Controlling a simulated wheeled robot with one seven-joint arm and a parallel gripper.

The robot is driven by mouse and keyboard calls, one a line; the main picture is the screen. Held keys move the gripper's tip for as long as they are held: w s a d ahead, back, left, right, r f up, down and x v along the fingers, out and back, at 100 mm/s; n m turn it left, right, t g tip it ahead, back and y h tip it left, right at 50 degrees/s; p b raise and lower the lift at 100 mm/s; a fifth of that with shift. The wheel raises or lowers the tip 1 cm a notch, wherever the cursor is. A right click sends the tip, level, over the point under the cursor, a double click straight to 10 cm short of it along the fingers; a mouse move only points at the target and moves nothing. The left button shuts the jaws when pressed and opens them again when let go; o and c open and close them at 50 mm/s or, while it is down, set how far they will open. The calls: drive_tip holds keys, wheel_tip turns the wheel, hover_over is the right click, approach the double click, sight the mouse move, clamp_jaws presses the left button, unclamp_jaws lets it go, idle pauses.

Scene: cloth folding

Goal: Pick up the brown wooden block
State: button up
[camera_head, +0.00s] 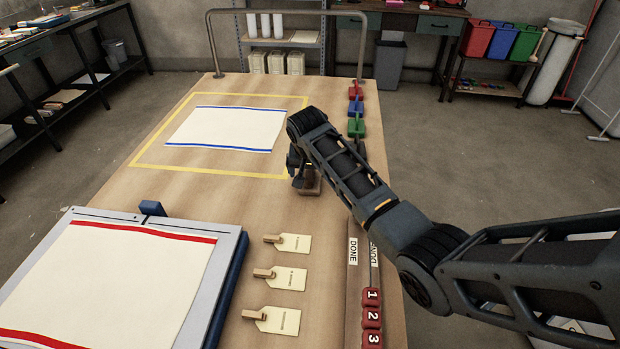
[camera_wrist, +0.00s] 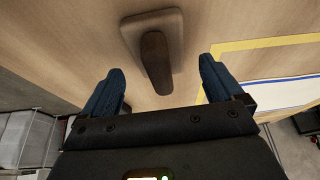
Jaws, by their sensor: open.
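The brown wooden block (camera_wrist: 154,58) shows in the wrist view as a dark upright handle-like piece on a lighter tan base (camera_wrist: 150,24). It stands on the table, ahead of my gripper (camera_wrist: 160,84) and between the lines of its two blue fingers. The fingers are apart, with nothing between their tips that I can see touching them. In the head view the tan base (camera_head: 309,188) shows below the end of my arm, which partly hides the block and the gripper.
A white cloth with blue edges (camera_head: 226,128) lies inside a yellow outline. A red-edged cloth (camera_head: 105,280) lies on a board at front left. Several tags with clips (camera_head: 279,280) lie nearby. Red, blue and green items (camera_head: 356,108) line the right edge.

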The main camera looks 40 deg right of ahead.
drive_tip(key=shift+x, duration=1.25)
drive_tip(key=c, duration=1.3)
drive_tip(key=shift+r, duration=0.15)
drive_tip(key=shift+w+r, duration=0.1)
drive_tip(key=shift+r, duration=0.4)
wheel_tip(320, 180, up, 3)
drive_tip(key=shift+f+b, duration=0.1)
drive_tip(key=shift+b, duration=0.35)
drive_tip(key=s+d+r, duration=0.2)
drive_tip(key=d, duration=0.1)
drive_tip(key=s+d+r+b, duration=0.1)
drive_tip(key=s+d+r, duration=0.1)
drive_tip(key=s, duration=0.1)
drive_tip(key=s+d+r, duration=0.3)
drive_tip(key=shift+d, duration=0.35)
